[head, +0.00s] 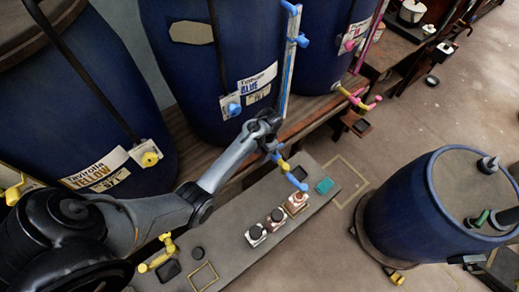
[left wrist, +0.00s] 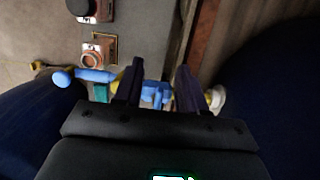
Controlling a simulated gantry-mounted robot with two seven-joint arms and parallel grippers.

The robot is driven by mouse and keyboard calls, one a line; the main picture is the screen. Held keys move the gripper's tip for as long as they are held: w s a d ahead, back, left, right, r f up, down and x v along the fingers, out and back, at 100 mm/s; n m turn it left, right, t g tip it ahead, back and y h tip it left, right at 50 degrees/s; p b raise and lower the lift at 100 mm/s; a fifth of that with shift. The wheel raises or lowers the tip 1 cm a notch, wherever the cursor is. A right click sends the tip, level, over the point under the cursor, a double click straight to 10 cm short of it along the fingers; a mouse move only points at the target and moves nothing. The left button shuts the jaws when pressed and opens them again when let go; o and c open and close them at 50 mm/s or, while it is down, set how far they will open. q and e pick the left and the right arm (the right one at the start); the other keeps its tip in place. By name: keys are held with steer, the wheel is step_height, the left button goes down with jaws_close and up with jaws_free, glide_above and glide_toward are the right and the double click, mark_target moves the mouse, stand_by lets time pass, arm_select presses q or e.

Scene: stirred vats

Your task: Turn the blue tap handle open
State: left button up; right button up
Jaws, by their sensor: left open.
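The blue tap (head: 297,180) sticks out over the grey bench, with a yellow band on it. My left gripper (head: 272,146) is at the tap and covers part of it. In the left wrist view my left gripper (left wrist: 159,88) is open, with its two dark fingers apart. A blue part of the tap, seemingly its handle (left wrist: 153,95), shows between the fingers; whether they touch it I cannot tell. The blue spout (left wrist: 92,75) reaches left past one finger. My right gripper is in neither view.
Large dark blue vats stand behind, one labelled BLUE (head: 258,78) and one YELLOW (head: 92,172). Small button boxes (head: 276,216) and a teal pad (head: 324,185) sit on the bench (head: 232,268). A lidded blue barrel (head: 410,210) stands at right on open floor.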

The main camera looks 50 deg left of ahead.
arm_select(q)
steer(key=w+r, duration=0.1)
steer(key=w, duration=0.1)
steer(key=w+r+t+b, duration=0.1)
steer(key=w+r, duration=0.1)
steer(key=w, duration=0.1)
steer(key=w+r+t+b, duration=0.1)
steer(key=w, duration=0.1)
steer(key=shift+w+r, duration=0.25)
steer(key=shift+w, duration=0.15)
steer(key=shift+w+f, duration=0.1)
steer(key=shift+f, duration=0.05)
step_height(320, 180, down, 10)
steer(key=shift+r+b, duration=0.15)
steer(key=shift+b, duration=1.1)
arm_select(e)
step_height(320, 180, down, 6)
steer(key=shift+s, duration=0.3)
arm_select(q)
jaws_close()
